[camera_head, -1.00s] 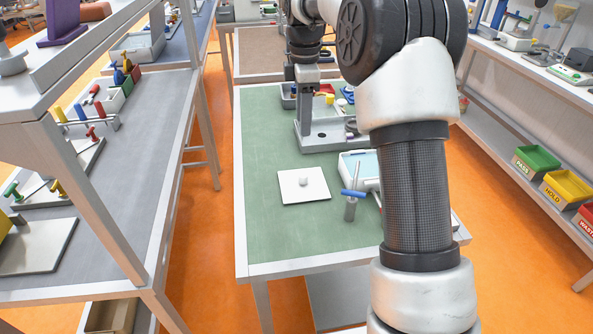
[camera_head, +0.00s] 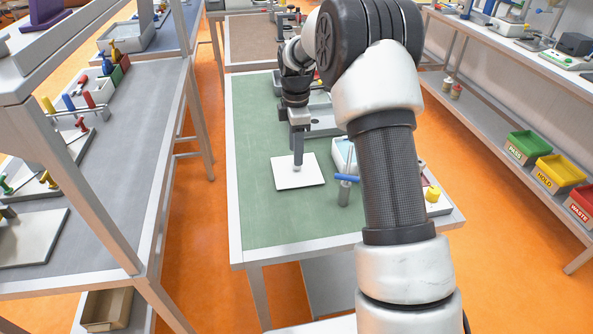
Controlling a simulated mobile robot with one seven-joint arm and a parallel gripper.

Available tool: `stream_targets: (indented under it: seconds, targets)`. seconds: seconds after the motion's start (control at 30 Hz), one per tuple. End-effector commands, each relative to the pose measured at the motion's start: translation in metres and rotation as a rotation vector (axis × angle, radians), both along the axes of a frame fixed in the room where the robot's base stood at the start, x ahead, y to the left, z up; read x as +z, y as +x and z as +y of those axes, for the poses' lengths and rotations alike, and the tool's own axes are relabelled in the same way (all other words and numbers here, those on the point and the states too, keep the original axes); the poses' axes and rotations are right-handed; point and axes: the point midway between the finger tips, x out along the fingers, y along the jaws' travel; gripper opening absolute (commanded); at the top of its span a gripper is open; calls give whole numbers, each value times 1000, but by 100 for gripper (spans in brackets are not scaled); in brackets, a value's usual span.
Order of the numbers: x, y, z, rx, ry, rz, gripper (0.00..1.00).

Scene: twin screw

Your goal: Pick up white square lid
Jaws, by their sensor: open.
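The white square lid (camera_head: 287,180) lies flat on the green table top (camera_head: 254,208). My gripper (camera_head: 297,163) is open and points down at the knob. From this angle its fingers overlap each other, so I cannot tell whether they stand around the knob or just above it. No lift of the lid shows.
A blue-handled grey tool (camera_head: 345,187) stands right of the lid. A white tray with light blue (camera_head: 342,152) and a grey fixture (camera_head: 322,122) are behind it. The green surface left of the lid is clear. My arm hides part of the table's right side.

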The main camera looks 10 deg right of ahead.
Motion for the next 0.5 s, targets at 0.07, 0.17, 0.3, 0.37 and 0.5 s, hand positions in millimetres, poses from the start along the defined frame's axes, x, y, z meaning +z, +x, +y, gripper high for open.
stream_targets:
  seconds: [0.07, 0.17, 0.3, 0.37, 0.5]
  targets:
    - [-15, -3, -1, 0, -1, 4, 43]
    - [-28, -2, -1, -1, -1, 3, 43]
    - [-35, -2, -1, -1, 0, 1, 43]
    - [-36, -2, -1, -1, 0, 1, 43]
    - [-35, -2, -1, -1, 0, 1, 43]
